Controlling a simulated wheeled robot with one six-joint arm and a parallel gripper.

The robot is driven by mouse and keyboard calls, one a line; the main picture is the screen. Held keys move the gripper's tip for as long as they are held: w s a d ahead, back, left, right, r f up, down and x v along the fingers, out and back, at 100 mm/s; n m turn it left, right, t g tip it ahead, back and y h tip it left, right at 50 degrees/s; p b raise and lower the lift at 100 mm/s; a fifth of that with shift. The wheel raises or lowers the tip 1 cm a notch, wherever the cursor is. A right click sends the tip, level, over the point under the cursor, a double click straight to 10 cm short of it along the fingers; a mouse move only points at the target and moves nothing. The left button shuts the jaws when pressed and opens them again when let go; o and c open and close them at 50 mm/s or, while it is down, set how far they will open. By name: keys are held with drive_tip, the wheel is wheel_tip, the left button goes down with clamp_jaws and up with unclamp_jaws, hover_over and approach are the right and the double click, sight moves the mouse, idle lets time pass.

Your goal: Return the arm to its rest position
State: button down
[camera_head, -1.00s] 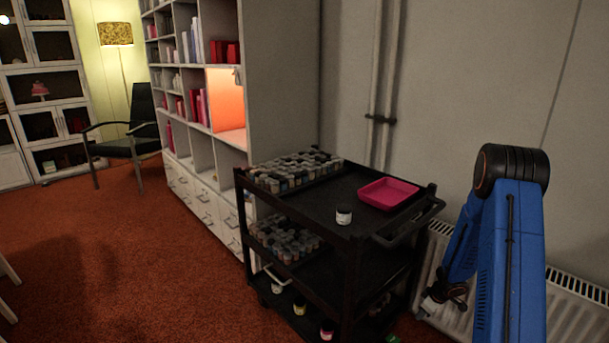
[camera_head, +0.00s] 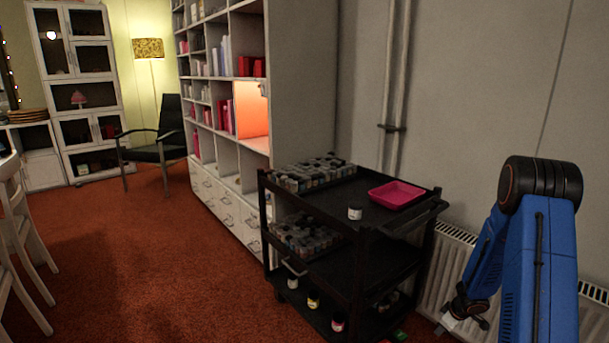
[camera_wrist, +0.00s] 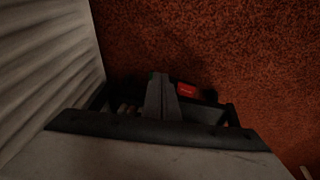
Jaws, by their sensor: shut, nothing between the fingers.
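My arm is blue with black joint caps and stands folded at the right of the head view, its upper joint high and its forearm hanging down. My gripper (camera_head: 447,323) hangs low beside the radiator, to the right of the black cart. In the wrist view my gripper's grey fingers (camera_wrist: 161,92) are together in the middle, with nothing between them. Part of the gripper is dark in the head view.
A black cart (camera_head: 400,259) stands close left of my arm, carrying a pink tray (camera_head: 396,194) and several jars. A white radiator (camera_head: 442,262) lines the wall behind my arm. White chairs (camera_head: 22,235) stand at far left. Orange carpet (camera_head: 160,270) is free between.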

wheel_tip(320, 180, up, 27)
drive_tip(key=s+m+t+h, duration=0.2)
drive_tip(key=m+t+h, duration=0.1)
drive_tip(key=h, duration=0.2)
drive_tip(key=s+a+r+m, duration=0.2)
drive_tip(key=s+a+r, duration=0.1)
drive_tip(key=s+r, duration=0.4)
drive_tip(key=s+a+r+y, duration=0.1)
drive_tip(key=s+a+r, duration=0.2)
drive_tip(key=s+a, duration=0.3)
drive_tip(key=s+a+r+m+g+y, duration=0.1)
drive_tip(key=s+a+r, duration=0.2)
drive_tip(key=s, duration=1.1)
drive_tip(key=s+a+r+m+y, duration=0.1)
drive_tip(key=s+a+r+y, duration=0.1)
drive_tip(key=s+a, duration=0.8)
drive_tip(key=shift+s+r+g, duration=0.4)
drive_tip(key=shift+r, duration=0.25)
